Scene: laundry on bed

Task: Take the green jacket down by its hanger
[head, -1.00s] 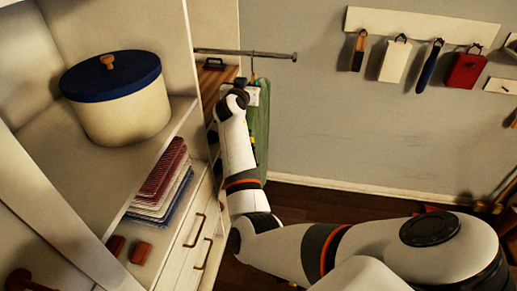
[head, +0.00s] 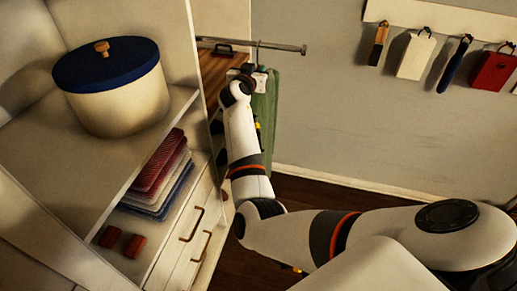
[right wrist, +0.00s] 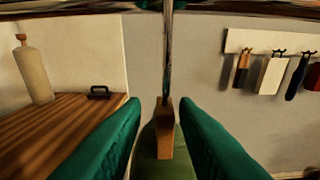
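The green jacket (head: 264,100) hangs from a rail in the head view, partly hidden behind my right arm. Its hanger has a metal hook (head: 258,55) over the rail. In the right wrist view the wooden hanger (right wrist: 165,137) and its thin metal stem (right wrist: 168,60) stand between my right gripper's green fingers, with the jacket (right wrist: 150,157) below. My right gripper (right wrist: 160,103) is open, with a gap visible on each side of the hanger. In the head view my right gripper (head: 260,80) is small beside the top of the jacket. My left gripper is not in view.
The metal rail (head: 285,47) ends free at the right. A white shelf unit (head: 60,175) on the left holds a blue-lidded round box (head: 112,95) and folded clothes (head: 158,175). A wooden surface (right wrist: 55,125) lies beside the jacket. Items hang from a wall rack (head: 440,25).

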